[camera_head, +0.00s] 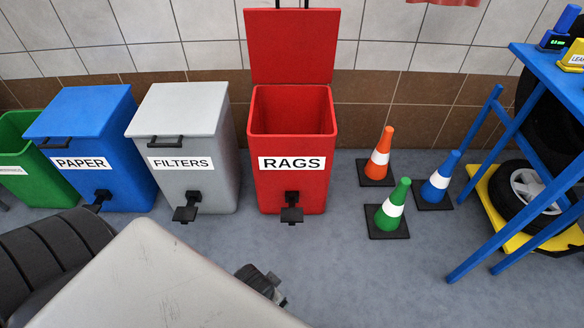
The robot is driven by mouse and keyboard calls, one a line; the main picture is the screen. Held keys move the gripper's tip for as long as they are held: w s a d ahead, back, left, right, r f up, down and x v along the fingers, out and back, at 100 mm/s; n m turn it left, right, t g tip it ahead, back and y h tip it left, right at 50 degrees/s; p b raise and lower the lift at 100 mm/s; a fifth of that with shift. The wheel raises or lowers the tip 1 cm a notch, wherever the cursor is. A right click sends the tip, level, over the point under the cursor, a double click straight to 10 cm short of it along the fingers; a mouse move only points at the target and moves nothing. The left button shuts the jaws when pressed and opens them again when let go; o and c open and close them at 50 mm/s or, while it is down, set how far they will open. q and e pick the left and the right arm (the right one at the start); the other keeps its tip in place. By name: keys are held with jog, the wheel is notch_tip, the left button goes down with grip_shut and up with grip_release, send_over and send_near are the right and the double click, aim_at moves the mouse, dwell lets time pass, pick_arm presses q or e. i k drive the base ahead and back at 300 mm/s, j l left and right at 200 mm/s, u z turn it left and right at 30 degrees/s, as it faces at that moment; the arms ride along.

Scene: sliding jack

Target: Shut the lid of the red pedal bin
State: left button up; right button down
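The red pedal bin (292,180), labelled RAGS, stands on the floor near the wall at the middle. Its red lid (291,50) is raised upright at the back, with a dark handle at its top edge. The bin's opening shows and looks empty as far as I can see. Its black pedal (291,212) sticks out at the front base. A dark part (262,284), seemingly of my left gripper, shows low in the middle, in front of the bin and apart from it. My own grey body part hides much of it, so its fingers cannot be read. My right gripper is not in view.
A grey FILTERS bin (185,110) and a blue PAPER bin (85,112) stand left with lids shut; a green bin (38,178) is farther left. Orange (378,160), green (393,208) and blue (438,182) cones stand right, near a blue rack (478,240). Front-right floor is clear.

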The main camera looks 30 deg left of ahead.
aim_at(286, 45)
jog(key=i+l, duration=0.1)
jog(key=i, duration=0.3)
jog(key=i+l, duration=0.1)
jog(key=i, duration=0.25)
jog(key=i+l+u, duration=0.1)
jog(key=i+u, duration=0.15)
jog(key=u, duration=0.25)
jog(key=i+l+u, duration=0.15)
jog(key=u, duration=0.3)
jog(key=i+l+u, duration=0.2)
jog(key=u, duration=0.3)
